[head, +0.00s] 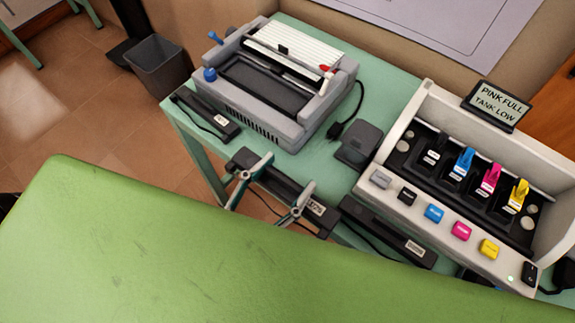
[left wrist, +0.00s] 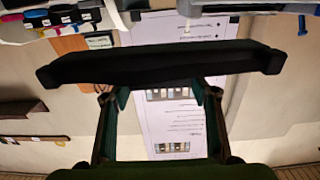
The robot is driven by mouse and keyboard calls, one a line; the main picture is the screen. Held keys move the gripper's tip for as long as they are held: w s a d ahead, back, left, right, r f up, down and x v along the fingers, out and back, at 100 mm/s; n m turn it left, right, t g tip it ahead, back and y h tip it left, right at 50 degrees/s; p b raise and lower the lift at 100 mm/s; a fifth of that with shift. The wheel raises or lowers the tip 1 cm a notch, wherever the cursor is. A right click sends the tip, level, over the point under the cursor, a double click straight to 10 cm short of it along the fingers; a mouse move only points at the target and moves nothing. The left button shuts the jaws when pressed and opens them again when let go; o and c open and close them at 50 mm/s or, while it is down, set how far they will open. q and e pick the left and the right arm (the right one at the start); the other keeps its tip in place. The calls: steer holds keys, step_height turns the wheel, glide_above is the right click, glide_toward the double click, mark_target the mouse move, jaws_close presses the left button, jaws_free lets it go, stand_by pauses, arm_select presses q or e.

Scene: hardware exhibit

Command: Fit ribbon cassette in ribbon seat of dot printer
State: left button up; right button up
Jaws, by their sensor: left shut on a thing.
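The dot printer (head: 280,85) is a grey machine on the teal table, with white paper at its back, blue knobs at its left and an open dark well, the ribbon seat (head: 265,88), in its middle. My left gripper (head: 289,172) is shut on a long black ribbon cassette (head: 284,187), in front of and below the printer in the picture and apart from it. The held cassette (left wrist: 160,65) lies crosswise over the fingers in the left wrist view. My right gripper is not in view.
Two similar black cassettes lie on the table: one (head: 205,113) left of the printer, one (head: 387,231) to the right. A dark grey box (head: 359,145) and cable stand beside the printer. A white ink-tank unit (head: 440,170) with a sign (head: 497,105) fills the right.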

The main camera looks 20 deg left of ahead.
arm_select(q)
steer(key=shift+w+a+f+p, duration=0.15)
steer(key=shift+w+p, duration=0.15)
steer(key=shift+w, duration=0.25)
steer(key=shift+w+a+f+p, duration=0.1)
steer(key=shift+w+p, duration=0.2)
steer(key=shift+w, duration=0.2)
steer(key=w+f, duration=0.2)
steer(key=w+a+f, duration=0.1)
steer(key=w+f, duration=0.1)
steer(key=w+a+f, duration=0.1)
steer(key=w+f, duration=0.1)
steer(key=w, duration=0.1)
steer(key=shift+f, duration=0.35)
steer(key=shift+w+f, duration=0.2)
steer(key=f, duration=0.3)
steer(key=shift+w+a+f, duration=0.1)
steer(key=shift+w, duration=0.15)
steer(key=shift+f, duration=0.15)
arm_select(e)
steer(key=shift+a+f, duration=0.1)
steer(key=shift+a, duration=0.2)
